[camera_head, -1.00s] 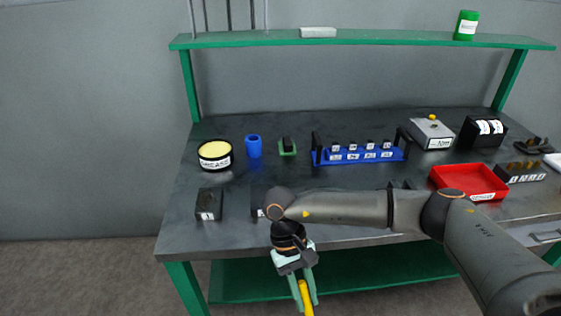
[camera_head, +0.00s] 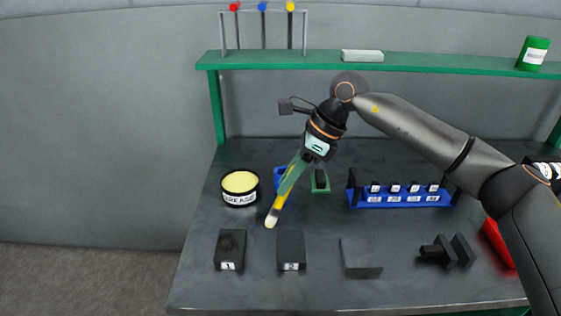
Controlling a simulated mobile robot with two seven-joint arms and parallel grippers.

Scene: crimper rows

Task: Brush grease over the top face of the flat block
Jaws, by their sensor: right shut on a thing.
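My right gripper (camera_head: 291,177) is shut on a brush (camera_head: 277,208) with a yellow handle. The brush points down and to the left, its pale tip above the table between the grease tin and the blocks, apart from both. The grease tin (camera_head: 240,197) is black, open and filled with pale yellow grease. Three dark blocks lie along the front: block 1 (camera_head: 230,249) with a darker mark on top, block 2 (camera_head: 291,248) with a plain top, and a wider grey block (camera_head: 361,257) with a plain flat top. The frames do not name which is the flat block. My left gripper is not in view.
A blue cup (camera_head: 280,176) is partly hidden behind the gripper. A green holder (camera_head: 320,182) and a blue labelled rack (camera_head: 400,198) stand behind. A black V-shaped piece (camera_head: 447,251) lies at right, near a red tray (camera_head: 497,243). The front edge is clear.

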